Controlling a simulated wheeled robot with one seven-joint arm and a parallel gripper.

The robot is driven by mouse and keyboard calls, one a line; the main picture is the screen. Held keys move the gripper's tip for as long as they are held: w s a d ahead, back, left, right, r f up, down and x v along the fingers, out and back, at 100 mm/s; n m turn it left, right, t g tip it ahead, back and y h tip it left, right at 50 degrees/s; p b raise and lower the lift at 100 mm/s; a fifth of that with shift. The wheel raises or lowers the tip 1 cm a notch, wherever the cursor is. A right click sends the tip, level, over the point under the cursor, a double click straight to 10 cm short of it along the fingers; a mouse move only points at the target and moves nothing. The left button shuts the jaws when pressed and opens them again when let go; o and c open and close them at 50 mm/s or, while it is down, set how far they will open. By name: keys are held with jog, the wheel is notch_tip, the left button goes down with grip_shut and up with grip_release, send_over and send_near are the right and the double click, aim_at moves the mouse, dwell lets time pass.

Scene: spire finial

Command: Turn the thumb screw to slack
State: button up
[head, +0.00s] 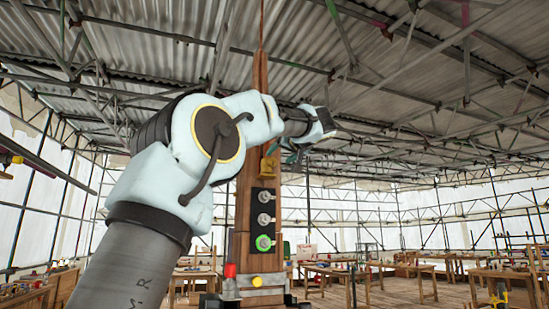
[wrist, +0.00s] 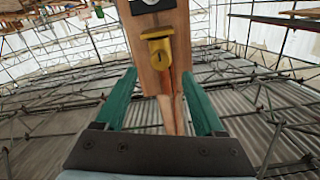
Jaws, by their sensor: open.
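A tall wooden post (head: 260,110) rises in the middle of the head view and runs through the wrist view (wrist: 175,28). A yellow fitting (head: 268,166) sits on its face, above a column of round knobs. In the wrist view the yellow fitting (wrist: 160,50) has a rounded lower part with a small dark slot. I cannot tell for sure whether this fitting is the thumb screw. My gripper (wrist: 158,77) is open, its green fingers on either side of the post in the picture and apart from the fitting. In the head view my gripper (head: 290,155) is partly hidden behind my arm.
A red cylinder (head: 230,270) and a yellow knob (head: 256,281) are at the post's foot. Workbenches (head: 480,272) stand behind; scaffolding surrounds the space.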

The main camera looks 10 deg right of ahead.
aim_at(273, 161)
jog(key=shift+w+a+p, duration=0.2)
jog(key=shift+w+p, duration=0.2)
jog(key=shift+w, duration=1)
jog(key=shift+w+a+p, duration=0.2)
jog(key=shift+w+p, duration=0.15)
jog(key=shift+w, duration=1)
jog(key=shift+c, duration=0.3)
grip_shut()
